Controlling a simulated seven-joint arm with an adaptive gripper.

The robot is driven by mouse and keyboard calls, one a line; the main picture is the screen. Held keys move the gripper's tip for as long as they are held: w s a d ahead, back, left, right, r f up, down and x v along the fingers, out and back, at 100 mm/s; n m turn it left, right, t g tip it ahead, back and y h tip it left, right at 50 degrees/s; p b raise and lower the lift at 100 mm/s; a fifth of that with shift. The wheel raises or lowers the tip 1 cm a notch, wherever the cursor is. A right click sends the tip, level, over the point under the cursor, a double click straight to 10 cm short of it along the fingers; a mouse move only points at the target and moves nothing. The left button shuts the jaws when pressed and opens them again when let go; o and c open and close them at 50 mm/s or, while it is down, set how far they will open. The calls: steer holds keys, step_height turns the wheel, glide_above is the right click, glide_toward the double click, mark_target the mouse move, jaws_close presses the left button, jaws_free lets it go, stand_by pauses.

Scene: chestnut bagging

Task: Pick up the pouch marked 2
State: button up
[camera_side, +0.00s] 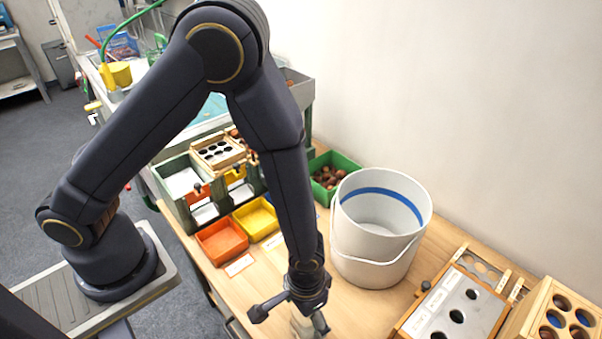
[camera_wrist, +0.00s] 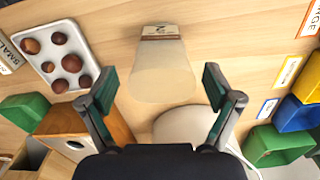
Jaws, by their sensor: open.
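The pouch marked 2 (camera_wrist: 162,75) is a pale, translucent bag with a brown-and-white label strip at its top end. It lies flat on the wooden table in the wrist view, with its lower part towards my gripper. My gripper (camera_wrist: 160,76) is open and empty, with one finger on each side of the pouch in the picture. In the side view, my gripper (camera_side: 289,318) hangs low over the front of the table. A pale piece of the pouch (camera_side: 302,325) shows below it, mostly hidden by the gripper. I cannot tell the exact height between them.
A white bucket (camera_side: 374,245) stands close to the right of my gripper. A white tray (camera_wrist: 50,54) with several chestnuts lies left of the pouch in the wrist view. Orange (camera_side: 221,241) and yellow (camera_side: 256,218) bins stand behind my gripper. A wooden box (camera_wrist: 112,118) is near the left finger.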

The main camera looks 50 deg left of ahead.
step_height(320, 180, down, 3)
steer(key=shift+a+f, duration=0.1)
steer(key=shift+c, duration=0.4)
steer(key=c, duration=1.1)
